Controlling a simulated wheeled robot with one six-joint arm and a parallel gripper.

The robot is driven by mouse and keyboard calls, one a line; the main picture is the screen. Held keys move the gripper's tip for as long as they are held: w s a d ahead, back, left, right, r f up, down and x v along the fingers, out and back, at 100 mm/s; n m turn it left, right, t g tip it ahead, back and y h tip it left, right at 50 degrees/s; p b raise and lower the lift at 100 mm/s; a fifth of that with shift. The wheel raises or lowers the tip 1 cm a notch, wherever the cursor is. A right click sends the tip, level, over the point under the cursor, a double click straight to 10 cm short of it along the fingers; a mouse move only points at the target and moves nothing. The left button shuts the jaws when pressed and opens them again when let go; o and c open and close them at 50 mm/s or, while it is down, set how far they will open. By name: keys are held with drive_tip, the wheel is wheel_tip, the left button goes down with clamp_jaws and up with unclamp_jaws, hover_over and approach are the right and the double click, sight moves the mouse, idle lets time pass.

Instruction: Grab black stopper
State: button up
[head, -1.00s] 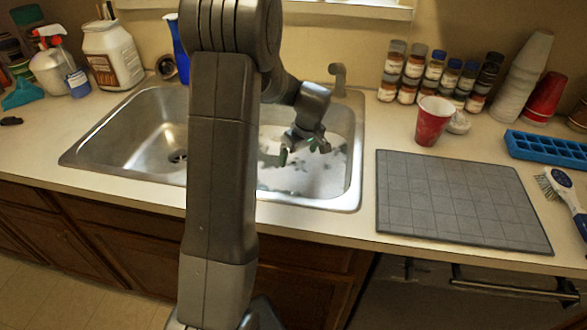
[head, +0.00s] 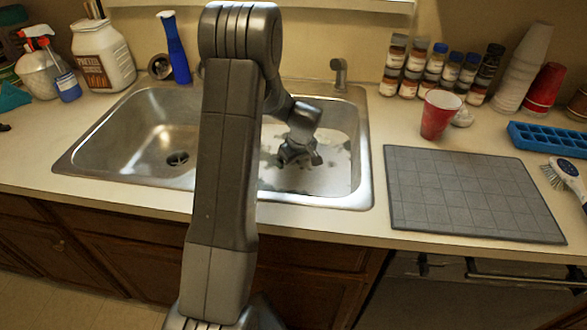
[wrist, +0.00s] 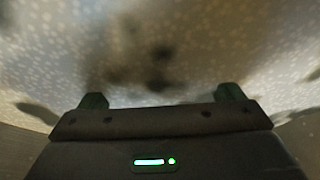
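My gripper (head: 299,160) is low inside the right sink basin, pointing down. In the wrist view its two green-tipped fingers (wrist: 163,97) stand wide apart with nothing visible between them. A blurred dark patch (wrist: 160,60) lies beyond the fingertips on the speckled basin floor; I cannot tell whether it is the black stopper, a drain or shadow. A dark round object (head: 160,67) leans by the wall behind the left basin. A small black item (head: 4,127) sits at the counter's far left edge. I cannot tell which, if any, is the stopper.
The steel double sink (head: 120,182) has walls around my gripper; the left basin is empty. A faucet (head: 339,73) stands behind. A blue bottle (head: 174,48), a red cup (head: 437,116), spice jars (head: 413,70) and a grey mat (head: 470,190) are on the counter.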

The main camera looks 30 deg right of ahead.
drive_tip(key=c, duration=1)
drive_tip(key=shift+s+a, duration=0.1)
drive_tip(key=shift+c, duration=0.2)
